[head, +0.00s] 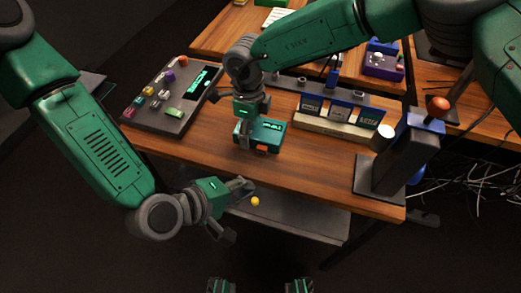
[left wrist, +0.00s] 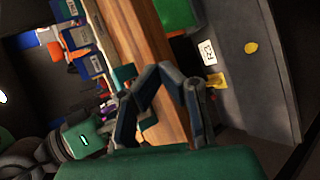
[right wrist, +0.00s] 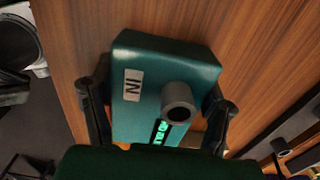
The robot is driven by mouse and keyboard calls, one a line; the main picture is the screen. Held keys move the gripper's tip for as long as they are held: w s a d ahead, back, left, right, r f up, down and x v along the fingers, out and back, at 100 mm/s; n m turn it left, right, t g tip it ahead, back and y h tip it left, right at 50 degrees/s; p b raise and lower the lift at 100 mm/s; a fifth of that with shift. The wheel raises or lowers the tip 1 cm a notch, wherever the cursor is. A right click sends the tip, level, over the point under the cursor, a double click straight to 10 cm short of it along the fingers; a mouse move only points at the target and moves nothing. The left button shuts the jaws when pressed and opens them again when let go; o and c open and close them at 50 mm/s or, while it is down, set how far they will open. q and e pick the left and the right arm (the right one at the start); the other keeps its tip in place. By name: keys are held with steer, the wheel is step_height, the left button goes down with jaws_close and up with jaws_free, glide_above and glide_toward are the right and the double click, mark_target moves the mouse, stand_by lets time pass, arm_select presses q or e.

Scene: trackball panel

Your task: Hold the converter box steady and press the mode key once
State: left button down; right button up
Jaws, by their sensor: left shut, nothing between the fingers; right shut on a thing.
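The teal converter box (head: 267,132), with a lit green display, sits on the wooden table near its front edge. An orange key (head: 262,149) shows on its front side. My right gripper (head: 243,122) comes down over its left part. In the right wrist view, the fingers of my right gripper (right wrist: 156,112) are shut on the box (right wrist: 150,60), one on each side. Its "IN" label and a grey round socket face the camera. My left gripper (head: 243,188) is shut and empty, in front of the table edge, apart from the box. Its fingertips meet in the left wrist view (left wrist: 162,70).
A dark panel (head: 150,123) with coloured keys lies left of the box. A rack of blue-topped modules (head: 335,125) stands behind right. A dark stand with an orange knob (head: 438,104) is at the right. A yellow ball (head: 255,201) is near the lower grey shelf (head: 300,220).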

mark_target(266, 162)
arm_select(q)
steer(key=shift+w+d, duration=0.35)
steer(key=shift+w, duration=0.7)
steer(key=shift+w+d, duration=0.35)
steer(key=shift+w, duration=0.75)
steer(key=shift+w+d, duration=0.35)
steer(key=shift+w, duration=0.7)
steer(key=shift+w+d, duration=0.15)
steer(key=shift+w, duration=0.2)
steer(key=shift+w+d, duration=0.15)
steer(key=shift+w, duration=0.3)
steer(key=shift+s, duration=0.1)
steer(key=shift+s+a, duration=0.25)
steer(key=shift+s, duration=0.5)
steer(key=shift+s, duration=0.1)
steer(key=shift+s+a, duration=0.25)
steer(key=shift+s, duration=0.5)
steer(key=shift+s+a, duration=0.3)
steer(key=shift+s, duration=0.5)
steer(key=shift+s+a, duration=0.25)
steer(key=shift+s, duration=0.5)
